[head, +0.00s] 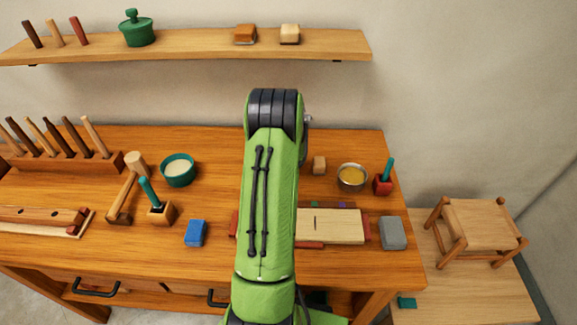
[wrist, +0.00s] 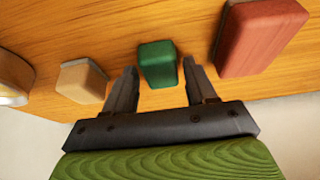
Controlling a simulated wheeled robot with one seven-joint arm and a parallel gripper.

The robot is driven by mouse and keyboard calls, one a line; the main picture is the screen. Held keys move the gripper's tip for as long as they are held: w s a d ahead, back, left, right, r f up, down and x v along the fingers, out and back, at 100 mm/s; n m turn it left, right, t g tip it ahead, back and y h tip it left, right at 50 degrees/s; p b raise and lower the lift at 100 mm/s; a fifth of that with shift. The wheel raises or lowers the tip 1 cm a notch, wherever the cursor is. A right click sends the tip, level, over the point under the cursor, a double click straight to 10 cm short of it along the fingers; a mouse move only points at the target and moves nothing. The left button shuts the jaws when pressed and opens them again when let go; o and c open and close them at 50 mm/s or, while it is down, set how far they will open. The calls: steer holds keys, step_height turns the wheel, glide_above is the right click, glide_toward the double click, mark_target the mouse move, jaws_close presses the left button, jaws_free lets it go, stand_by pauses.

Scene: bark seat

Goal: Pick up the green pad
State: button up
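The green pad (wrist: 157,63) is a small dark green block on the wooden bench top. It shows in the wrist view, close to the bench's edge, and my arm hides it in the head view. My gripper (wrist: 160,70) is open and empty, its two fingers apart. In the wrist view the pad appears between the fingertips, one finger to each side. I cannot tell whether the fingers are down at its height or still above it. In the head view the gripper is hidden behind my green arm.
In the wrist view a red block (wrist: 261,38) lies right of the pad, and a beige block (wrist: 83,80) and a metal bowl (wrist: 14,78) lie left. The head view shows the wall shelf (head: 190,46) above the bench (head: 120,258), with tools and blocks around my arm.

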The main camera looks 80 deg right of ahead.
steer(key=c, duration=0.8)
steer(key=shift+r, duration=0.15)
step_height(320, 180, up, 10)
steer(key=p, duration=0.1)
